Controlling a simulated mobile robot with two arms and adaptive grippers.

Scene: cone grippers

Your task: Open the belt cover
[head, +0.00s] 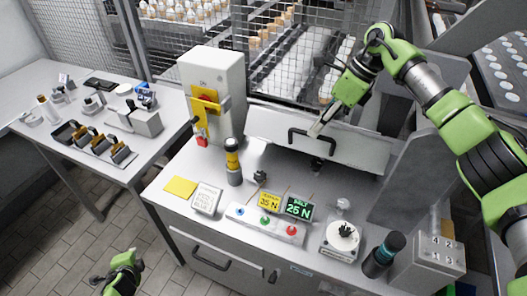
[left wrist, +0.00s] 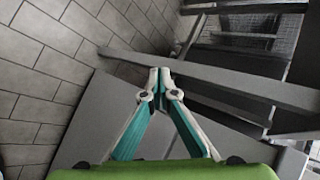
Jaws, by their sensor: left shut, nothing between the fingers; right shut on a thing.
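The belt cover (head: 362,150) is a long light-grey panel below the wire mesh at the back of the workstation. It slopes, and its lower edge is near the bench top. A black bar handle (head: 293,140) is on its front face. My right gripper (head: 316,131) reaches down from the upper right and is shut on the handle; its fingers partly cover the bar. My left gripper (head: 98,280) is low at the left, in front of the bench and away from the cover. In the left wrist view its fingertips (left wrist: 159,73) meet, with nothing between them.
A grey cabinet with a yellow-and-red switch (head: 209,103) stands left of the cover. In front are a beacon (head: 233,162), two displays (head: 298,208), a button panel (head: 266,224), a scale (head: 341,238) and a dark cylinder (head: 383,255). A side table (head: 97,150) holds tools.

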